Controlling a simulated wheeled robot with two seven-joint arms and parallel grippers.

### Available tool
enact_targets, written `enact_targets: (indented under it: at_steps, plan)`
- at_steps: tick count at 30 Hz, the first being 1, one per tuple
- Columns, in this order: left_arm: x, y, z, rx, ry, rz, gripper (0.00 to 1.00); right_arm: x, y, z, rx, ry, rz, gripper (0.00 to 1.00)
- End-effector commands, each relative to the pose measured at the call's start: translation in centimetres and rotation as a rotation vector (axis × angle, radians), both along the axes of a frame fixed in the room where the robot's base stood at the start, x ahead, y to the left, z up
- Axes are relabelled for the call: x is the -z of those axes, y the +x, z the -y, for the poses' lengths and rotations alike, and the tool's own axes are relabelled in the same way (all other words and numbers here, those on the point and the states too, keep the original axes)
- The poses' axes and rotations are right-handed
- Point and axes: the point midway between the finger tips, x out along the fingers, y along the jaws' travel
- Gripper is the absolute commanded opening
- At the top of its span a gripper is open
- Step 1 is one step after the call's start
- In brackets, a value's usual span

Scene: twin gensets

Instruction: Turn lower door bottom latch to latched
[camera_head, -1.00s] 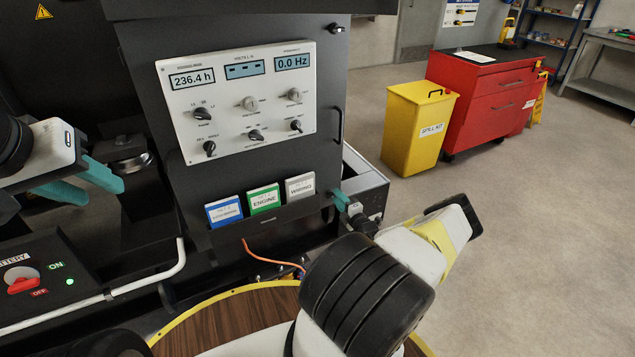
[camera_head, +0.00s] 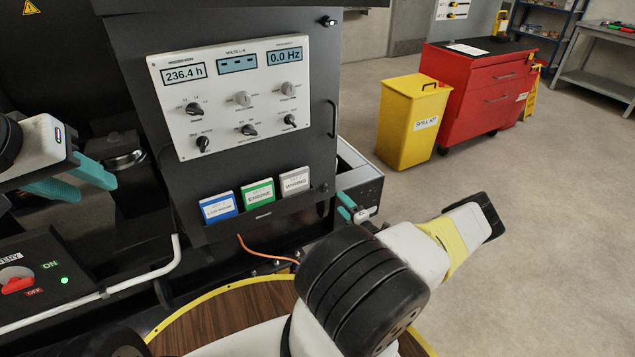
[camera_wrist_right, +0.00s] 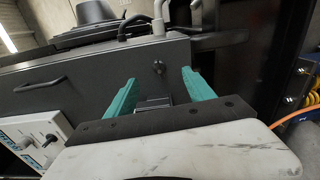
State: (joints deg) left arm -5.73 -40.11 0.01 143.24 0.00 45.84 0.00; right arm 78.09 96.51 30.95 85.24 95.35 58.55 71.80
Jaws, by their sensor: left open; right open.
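The dark grey door (camera_head: 260,178) carries a white control panel. Its bottom latch is a small dark knob (camera_head: 323,187) near the door's lower right corner. In the right wrist view the latch (camera_wrist_right: 158,67) lies ahead, between the spread teal fingertips and apart from them. Its turned position is too small to tell. My right gripper (camera_head: 344,205) is open and empty, just below and right of the latch in the head view; it also shows in the wrist view (camera_wrist_right: 158,80). My left gripper (camera_head: 90,187) is open and empty at the left, away from the latch.
The door's upper latch (camera_head: 330,21) and bar handle (camera_head: 332,119) are on its right edge. Several binders (camera_head: 258,193) stand in a pocket below the panel. An orange cable (camera_head: 262,255) hangs below. A yellow bin (camera_head: 412,120) and red cabinet (camera_head: 485,98) stand right, beside open floor.

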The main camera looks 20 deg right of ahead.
Motion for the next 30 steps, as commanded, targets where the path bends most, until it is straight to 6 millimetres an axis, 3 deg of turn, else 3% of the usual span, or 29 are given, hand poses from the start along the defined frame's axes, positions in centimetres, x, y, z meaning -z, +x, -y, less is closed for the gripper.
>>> enact_targets:
  at_steps: [5,12,18,25,30]
  plan:
    - [0.0,0.0,0.0,0.0,0.0,0.0,0.41,0.0,0.1,-0.7,-0.006,-0.381,0.035,0.62]
    - [0.0,0.0,0.0,0.0,0.0,0.0,0.41,-0.1,0.1,-1.2,-0.004,-1.075,0.097,0.62]
    - [0.0,0.0,0.0,0.0,0.0,0.0,0.41,-0.2,0.0,-1.4,0.001,-1.524,0.133,0.62]
    - [0.0,0.0,0.0,0.0,0.0,0.0,0.41,-0.3,0.3,-1.4,0.004,-1.723,0.148,0.62]
    - [0.0,0.0,0.0,0.0,0.0,0.0,0.41,-0.3,2.3,-1.6,0.004,-1.729,0.149,0.62]
